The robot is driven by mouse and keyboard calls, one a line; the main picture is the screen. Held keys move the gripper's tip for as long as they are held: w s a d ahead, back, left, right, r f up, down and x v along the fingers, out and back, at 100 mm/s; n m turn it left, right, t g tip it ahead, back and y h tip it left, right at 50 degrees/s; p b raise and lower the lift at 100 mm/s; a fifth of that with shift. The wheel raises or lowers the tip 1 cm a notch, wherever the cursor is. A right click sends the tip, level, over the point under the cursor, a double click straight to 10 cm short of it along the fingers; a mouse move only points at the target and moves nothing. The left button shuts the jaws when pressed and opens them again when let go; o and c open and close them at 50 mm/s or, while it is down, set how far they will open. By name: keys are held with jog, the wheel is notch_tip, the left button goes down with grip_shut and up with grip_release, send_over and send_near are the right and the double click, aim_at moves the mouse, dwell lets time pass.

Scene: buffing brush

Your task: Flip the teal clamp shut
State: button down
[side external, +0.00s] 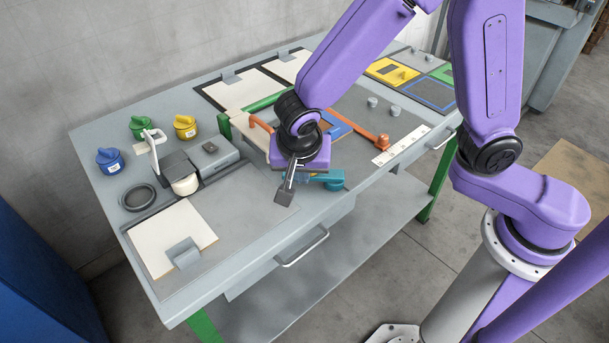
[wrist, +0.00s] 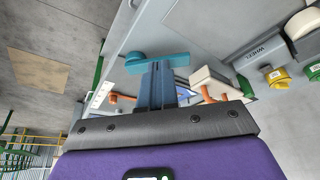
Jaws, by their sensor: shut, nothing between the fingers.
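The teal clamp (side external: 330,180) is at the front edge of the bench, partly hidden behind my gripper in the side view. In the wrist view its teal bar with a round end (wrist: 150,61) lies across, just beyond my fingertips. My gripper (side external: 284,197) is shut and empty, pointing down beside the left end of the clamp in the side view. In the wrist view the closed fingers (wrist: 156,82) overlap the lower edge of the teal bar. I cannot tell whether they touch it.
Two orange clamps, one with a raised handle (side external: 262,124) and one lying flat (side external: 372,138), are by the central fixture. A machine with a white wheel (side external: 186,185) stands to the left, near blue (side external: 109,161), green (side external: 142,127) and yellow (side external: 185,126) pots.

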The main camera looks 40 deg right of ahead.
jog(key=x, duration=1)
jog(key=shift+d+f, duration=0.1)
jog(key=shift+f, duration=0.15)
jog(key=shift+w+d+r, duration=0.2)
jog(key=shift+w+d, duration=0.6)
jog(key=shift+w, duration=0.05)
jog(key=shift+w+d, duration=0.5)
jog(key=shift+w, duration=0.05)
